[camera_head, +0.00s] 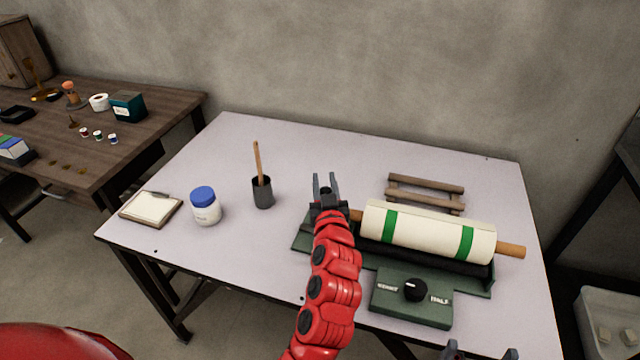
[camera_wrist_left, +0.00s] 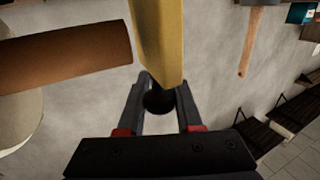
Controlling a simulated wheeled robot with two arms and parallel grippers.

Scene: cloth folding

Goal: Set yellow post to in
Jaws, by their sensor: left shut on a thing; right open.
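The yellow post (camera_wrist_left: 158,40) shows in the left wrist view, with a dark round knob (camera_wrist_left: 159,102) at its near end. My left gripper (camera_wrist_left: 160,105) is shut on the post at this knob, one finger on each side. In the head view my left gripper (camera_head: 326,184) is at the left end of the green machine (camera_head: 385,305), and the post cannot be made out there. My right gripper (camera_head: 482,353) is open and empty at the bottom edge of the head view, in front of the machine.
A cream roll with green bands (camera_head: 425,230) lies on the machine, its wooden handle (camera_wrist_left: 65,55) close beside the post. A black dial (camera_head: 415,290) is in front. A wooden rack (camera_head: 425,192), dark cup (camera_head: 263,193), blue-lidded jar (camera_head: 205,207) and clipboard (camera_head: 151,209) share the table.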

